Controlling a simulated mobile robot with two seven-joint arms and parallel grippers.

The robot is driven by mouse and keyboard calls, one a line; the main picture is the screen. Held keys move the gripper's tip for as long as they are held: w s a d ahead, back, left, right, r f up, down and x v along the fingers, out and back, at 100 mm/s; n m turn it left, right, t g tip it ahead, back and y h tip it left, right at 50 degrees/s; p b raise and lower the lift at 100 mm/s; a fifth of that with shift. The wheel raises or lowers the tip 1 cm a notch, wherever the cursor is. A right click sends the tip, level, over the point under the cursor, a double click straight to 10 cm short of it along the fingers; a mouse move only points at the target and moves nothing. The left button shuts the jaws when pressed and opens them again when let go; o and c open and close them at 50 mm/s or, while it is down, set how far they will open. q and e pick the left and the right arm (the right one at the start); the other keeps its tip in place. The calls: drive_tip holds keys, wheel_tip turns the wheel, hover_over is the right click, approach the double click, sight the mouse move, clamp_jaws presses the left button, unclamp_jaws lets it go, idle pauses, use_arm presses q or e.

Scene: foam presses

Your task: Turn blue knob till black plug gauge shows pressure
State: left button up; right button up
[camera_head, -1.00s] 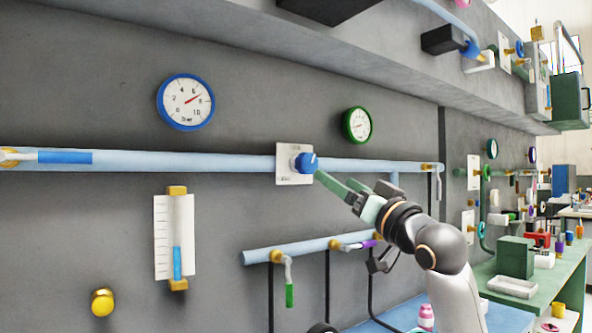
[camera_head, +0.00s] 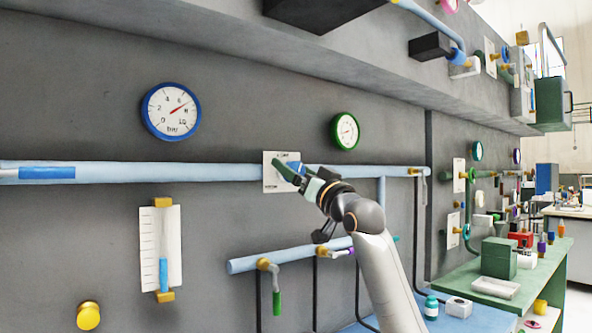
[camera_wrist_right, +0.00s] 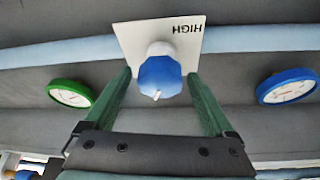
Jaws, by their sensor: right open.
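The blue knob (camera_wrist_right: 160,77) sits on a white wall plate (camera_wrist_right: 125,35) marked HIGH. A white mark shows on its front. In the head view the knob (camera_head: 296,166) is mostly hidden behind my right gripper (camera_head: 287,172). In the right wrist view my right gripper (camera_wrist_right: 161,80) is open, its green fingers on either side of the knob with small gaps visible. A blue-rimmed gauge (camera_head: 171,111) marked bar has its red needle near 8. A green-rimmed gauge (camera_head: 345,131) is too small to read. I cannot pick out a black plug gauge. My left gripper is not in view.
A light blue pipe (camera_head: 215,171) runs along the grey wall behind the plate. A lower pipe (camera_head: 290,255) carries small valves. A white scale with a blue column (camera_head: 161,249) hangs at left. A green bench (camera_head: 520,280) stands at right.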

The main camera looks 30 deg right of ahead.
drive_tip(key=c, duration=1.4)
